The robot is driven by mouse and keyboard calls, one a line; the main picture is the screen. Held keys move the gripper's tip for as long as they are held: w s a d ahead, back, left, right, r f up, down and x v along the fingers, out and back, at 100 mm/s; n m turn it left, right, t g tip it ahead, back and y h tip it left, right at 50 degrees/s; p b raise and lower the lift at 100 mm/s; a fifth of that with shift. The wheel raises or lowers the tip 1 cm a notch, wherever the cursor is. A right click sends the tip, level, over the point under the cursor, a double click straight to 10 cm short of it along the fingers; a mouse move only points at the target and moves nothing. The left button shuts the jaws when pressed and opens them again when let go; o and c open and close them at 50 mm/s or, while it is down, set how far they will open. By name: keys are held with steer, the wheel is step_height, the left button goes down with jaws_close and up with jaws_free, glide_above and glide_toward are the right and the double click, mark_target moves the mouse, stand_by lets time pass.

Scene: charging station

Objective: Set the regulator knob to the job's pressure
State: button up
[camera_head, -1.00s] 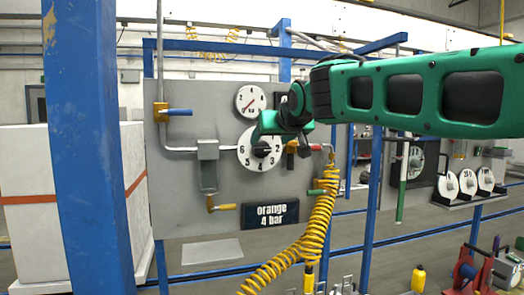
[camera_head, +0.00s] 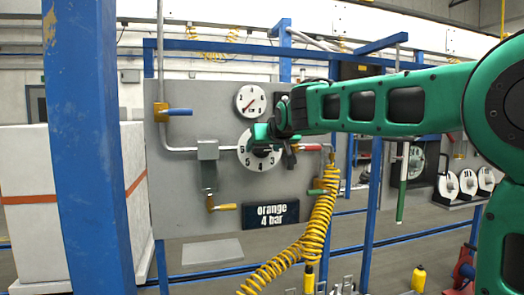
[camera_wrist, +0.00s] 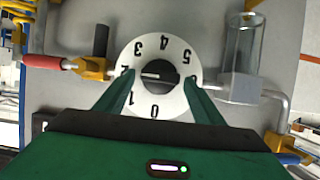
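The sign (camera_head: 271,215) on the panel reads "orange 4 bar". The regulator knob (camera_wrist: 158,75) is black, on a white dial (camera_wrist: 160,98) numbered from 0 upward. In the wrist view, its light mark points left, near the 2. My gripper (camera_wrist: 159,78) is open, with one green finger on each side of the knob and over the dial; both fingers look apart from the knob. In the head view my gripper (camera_head: 262,138) covers the dial's upper part. A round pressure gauge (camera_head: 251,101) with a red needle sits above; its reading is too small to tell.
A blue-handled valve (camera_head: 180,112) is left of the dial, and a grey filter bowl (camera_head: 208,175) with a yellow-handled valve (camera_head: 224,207) is lower left. A coiled yellow hose (camera_head: 318,225) hangs right. A blue post (camera_head: 85,150) stands in the left foreground.

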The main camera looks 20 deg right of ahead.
steer(key=c, duration=0.8)
steer(key=m+y, duration=0.2)
steer(key=shift+d+f+m, duration=0.1)
steer(key=shift+d+m, duration=0.2)
steer(key=m, duration=0.1)
steer(key=m+y, duration=0.2)
steer(key=shift+d+f+t, duration=0.15)
steer(key=shift+d+t, duration=0.1)
steer(key=shift+t, duration=0.05)
steer(key=m, duration=0.1)
steer(key=m+t+y, duration=0.1)
steer(key=m, duration=0.1)
steer(key=shift+d+f+m, duration=0.2)
steer(key=shift+f+m, duration=0.1)
steer(key=m, duration=0.2)
steer(key=m+t+y, duration=0.1)
steer(key=m, duration=0.1)
steer(key=shift+d+f+t+y, duration=0.1)
steer(key=shift+f+t+y, duration=0.2)
steer(key=shift+f, duration=0.1)
